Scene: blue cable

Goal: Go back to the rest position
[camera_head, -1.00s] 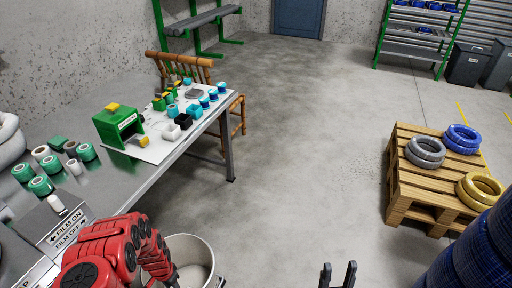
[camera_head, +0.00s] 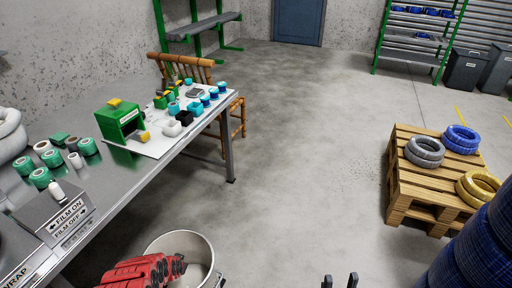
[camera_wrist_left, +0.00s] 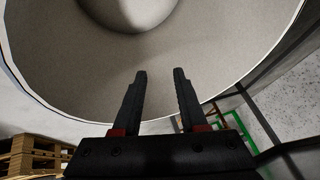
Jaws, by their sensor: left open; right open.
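My right gripper (camera_head: 339,281) shows at the bottom edge of the head view, its two dark fingertips apart with nothing between them. My red left arm (camera_head: 142,270) is low at the bottom left of the head view, in front of a round pale bin (camera_head: 196,247); its gripper is hidden there. In the left wrist view my left gripper (camera_wrist_left: 160,75) is open and empty. Its fingers show against the wall of a large round pale container (camera_wrist_left: 220,60). I cannot tell whether they touch it.
A metal table (camera_head: 120,190) with green rolls, a green box (camera_head: 120,122) and small items stands at left. A pallet (camera_head: 412,190) with blue, grey and yellow coils is at right, near stacked dark blue coils (camera_head: 470,250). The middle floor is clear.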

